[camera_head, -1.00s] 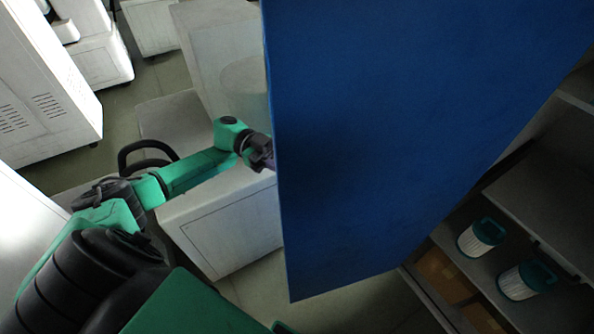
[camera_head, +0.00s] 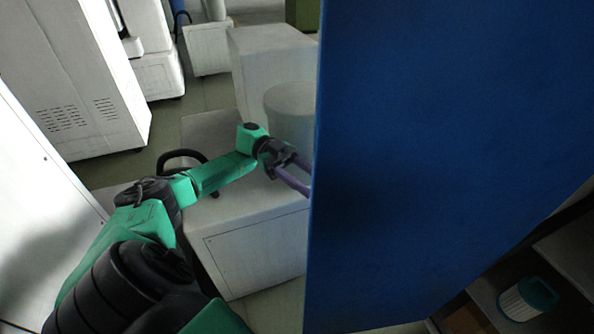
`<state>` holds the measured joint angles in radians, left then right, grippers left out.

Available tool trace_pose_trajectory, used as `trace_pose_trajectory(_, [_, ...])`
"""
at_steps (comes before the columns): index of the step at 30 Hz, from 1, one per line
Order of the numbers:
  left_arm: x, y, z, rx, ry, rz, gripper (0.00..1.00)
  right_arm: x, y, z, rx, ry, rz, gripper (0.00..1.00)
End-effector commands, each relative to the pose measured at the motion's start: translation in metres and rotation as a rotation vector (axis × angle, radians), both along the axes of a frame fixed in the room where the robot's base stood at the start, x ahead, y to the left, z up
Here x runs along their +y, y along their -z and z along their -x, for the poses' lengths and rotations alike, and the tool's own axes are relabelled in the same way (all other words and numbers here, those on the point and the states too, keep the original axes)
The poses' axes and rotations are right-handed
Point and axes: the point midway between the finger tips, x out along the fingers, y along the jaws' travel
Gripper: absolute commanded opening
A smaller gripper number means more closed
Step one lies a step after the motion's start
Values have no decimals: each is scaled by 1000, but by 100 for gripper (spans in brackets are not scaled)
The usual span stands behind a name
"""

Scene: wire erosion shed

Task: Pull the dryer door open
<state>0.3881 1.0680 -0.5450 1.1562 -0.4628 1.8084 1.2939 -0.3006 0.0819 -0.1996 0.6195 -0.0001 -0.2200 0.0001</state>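A large plain blue door panel (camera_head: 430,150) stands swung out and fills the right half of the head view. I cannot tell for sure that it is the dryer door, and no handle shows on its visible face. My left arm reaches in from the left. My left gripper (camera_head: 295,176) is at the panel's left edge, with its two purple-grey fingers pointing right. The fingertips pass behind the panel, so whether they hold or touch anything is hidden. My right gripper is not in view.
Shelves at the lower right hold a teal and white filter cartridge (camera_head: 527,298). Behind my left arm stand a white cabinet (camera_head: 255,245), a grey bucket (camera_head: 290,110) and a black hose (camera_head: 180,155). A tall white cabinet (camera_head: 75,75) stands left. Floor shows between them.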

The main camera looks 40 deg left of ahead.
Motion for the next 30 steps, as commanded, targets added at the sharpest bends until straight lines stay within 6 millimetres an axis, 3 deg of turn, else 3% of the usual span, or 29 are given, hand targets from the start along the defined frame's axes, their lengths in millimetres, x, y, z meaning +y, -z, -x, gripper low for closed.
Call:
trace_pose_trajectory(1, [14,8,-3,-4,-5,-2,50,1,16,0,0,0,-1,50])
trace_pose_trajectory(3, [31,7,-5,-5,-5,0,50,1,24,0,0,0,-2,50])
trace_pose_trajectory(9, [53,2,-7,0,-1,0,50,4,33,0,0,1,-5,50])
trace_pose_trajectory(26, [52,2,-9,-2,-8,5,50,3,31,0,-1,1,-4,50])
trace_pose_trajectory(28, [46,12,-21,-21,-65,31,50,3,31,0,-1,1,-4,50])
trace_pose_trajectory(30, [36,37,-47,-56,-202,78,50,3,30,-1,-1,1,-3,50])
